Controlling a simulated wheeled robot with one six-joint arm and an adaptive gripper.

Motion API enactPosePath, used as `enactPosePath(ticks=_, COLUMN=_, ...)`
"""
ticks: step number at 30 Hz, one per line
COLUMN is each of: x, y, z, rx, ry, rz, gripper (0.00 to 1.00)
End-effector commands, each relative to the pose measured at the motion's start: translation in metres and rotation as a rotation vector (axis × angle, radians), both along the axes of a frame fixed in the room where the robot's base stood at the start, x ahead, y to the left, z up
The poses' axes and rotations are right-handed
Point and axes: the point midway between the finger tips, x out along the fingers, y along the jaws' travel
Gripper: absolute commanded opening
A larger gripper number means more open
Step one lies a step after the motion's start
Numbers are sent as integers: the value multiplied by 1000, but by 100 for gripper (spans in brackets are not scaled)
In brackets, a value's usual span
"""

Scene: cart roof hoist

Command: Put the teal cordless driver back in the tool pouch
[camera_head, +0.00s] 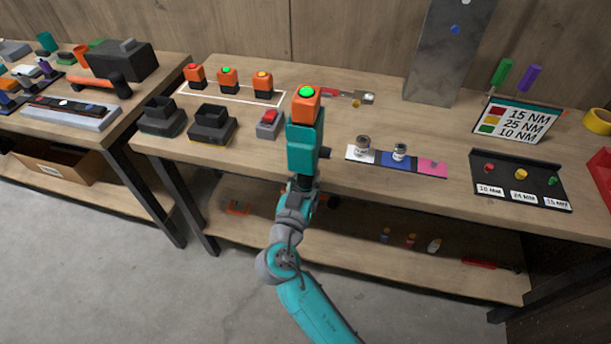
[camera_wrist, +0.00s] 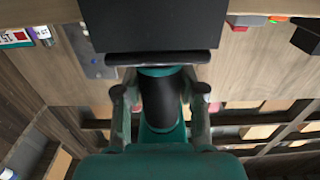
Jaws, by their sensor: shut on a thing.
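The teal cordless driver (camera_head: 302,150) is held up in front of the middle table, with an orange block with a green light at its top end. My gripper (camera_head: 302,188) is shut on it from below. In the wrist view my gripper (camera_wrist: 160,100) has a finger on each side of the driver's dark grip (camera_wrist: 160,104), and a broad dark part (camera_wrist: 150,28) of it fills the top. I cannot surely tell a tool pouch; a dark box (camera_head: 128,58) stands on the left table behind an orange tool.
The middle table holds several orange blocks (camera_head: 228,79), black docks (camera_head: 212,124), a strip with small jars (camera_head: 398,158), a grey upright panel (camera_head: 437,55) and a torque sign (camera_head: 516,120). A lower shelf (camera_head: 350,235) holds small items. Bare floor (camera_head: 120,290) lies at front left.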

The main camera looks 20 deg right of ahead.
Motion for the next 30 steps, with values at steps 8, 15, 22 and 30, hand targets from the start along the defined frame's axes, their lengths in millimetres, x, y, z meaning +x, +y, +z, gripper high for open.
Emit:
enactPosePath(ticks=8, x=0, y=0, z=-1, rx=-1, ry=-4, rz=0, gripper=0)
enactPosePath(ticks=15, x=0, y=0, z=-3, rx=0, ry=-4, rz=0, gripper=47)
enactPosePath(ticks=22, x=0, y=0, z=-4, rx=0, ry=-2, rz=0, gripper=69)
enactPosePath(ticks=30, x=-4, y=4, z=-6, rx=0, ry=1, rz=2, gripper=69)
